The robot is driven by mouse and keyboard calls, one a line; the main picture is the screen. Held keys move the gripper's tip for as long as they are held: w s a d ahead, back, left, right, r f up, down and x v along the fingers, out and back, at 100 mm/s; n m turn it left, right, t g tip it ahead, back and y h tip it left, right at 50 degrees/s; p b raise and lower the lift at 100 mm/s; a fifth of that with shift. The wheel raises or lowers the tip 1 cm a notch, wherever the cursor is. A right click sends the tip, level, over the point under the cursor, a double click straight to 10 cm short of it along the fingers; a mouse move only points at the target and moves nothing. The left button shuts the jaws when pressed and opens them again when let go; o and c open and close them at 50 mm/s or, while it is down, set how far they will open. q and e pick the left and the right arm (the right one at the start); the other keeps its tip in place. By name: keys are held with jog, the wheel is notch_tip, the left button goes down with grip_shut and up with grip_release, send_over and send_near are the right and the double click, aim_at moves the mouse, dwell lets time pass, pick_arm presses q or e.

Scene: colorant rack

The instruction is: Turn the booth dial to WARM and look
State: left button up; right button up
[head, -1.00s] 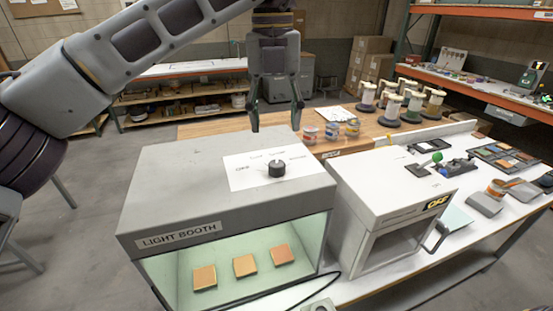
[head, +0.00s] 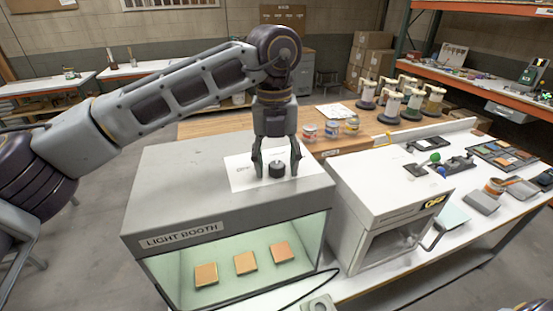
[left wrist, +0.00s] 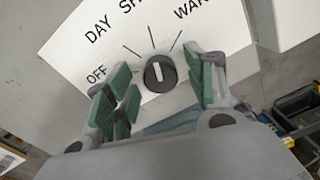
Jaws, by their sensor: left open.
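The black dial (head: 277,170) sits on a white label card (head: 240,176) on top of the grey light booth (head: 180,180). My left gripper (head: 276,173) is open and points down, with one finger on each side of the dial. In the left wrist view the dial (left wrist: 160,74) lies between the fingertips (left wrist: 165,88), with gaps visible. Its white mark points roughly at the tick under "SH…". The card (left wrist: 75,50) also reads OFF, DAY and a partly cut "WAR…". Three orange-tan samples (head: 245,263) lie inside the lit booth. My right gripper is out of view.
A white cabinet (head: 375,185) with an open front stands right of the booth. Paint cans (head: 331,130) and several spools (head: 412,107) stand behind on the wooden bench. A black cable (head: 300,296) runs in front of the booth.

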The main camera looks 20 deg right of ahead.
pick_arm(q)
jog(key=c, duration=1.1)
jog(key=shift+o, duration=0.2)
jog(key=shift+m, duration=0.3)
jog(key=shift+f+m+b, duration=0.1)
jog(key=shift+m+b, duration=0.9)
jog(key=shift+m, duration=0.4)
jog(key=m, duration=0.2)
jog(key=shift+m+b, duration=0.3)
jog(key=shift+b, duration=0.1)
jog(key=shift+m, duration=0.9)
